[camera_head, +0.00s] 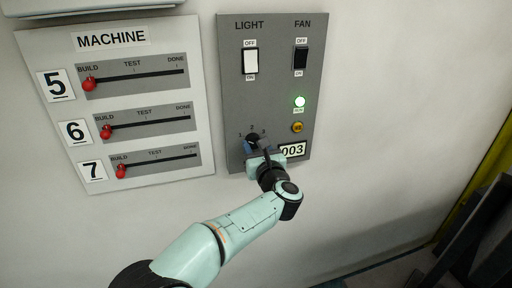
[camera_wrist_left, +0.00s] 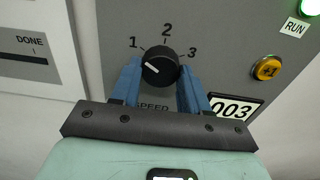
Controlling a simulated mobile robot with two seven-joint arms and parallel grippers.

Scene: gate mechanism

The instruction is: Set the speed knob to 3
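The speed knob (camera_wrist_left: 160,66) is round and black, with the numbers 1, 2 and 3 around its top. In the head view, the knob (camera_head: 253,138) is partly hidden by my gripper. My left gripper (camera_head: 258,147) is at the knob from below. In the left wrist view, its blue fingers (camera_wrist_left: 160,82) stand apart, one on each side of the knob's lower half. Firm contact cannot be made out. My right gripper is not in view.
The grey panel (camera_head: 229,100) also carries a light switch (camera_head: 250,61), a fan switch (camera_head: 301,58), a lit green run lamp (camera_head: 300,102), a yellow button (camera_head: 297,127) and a 003 plate (camera_head: 292,150). A machine panel (camera_head: 53,43) with red-handled sliders hangs to the left. Bare wall lies right.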

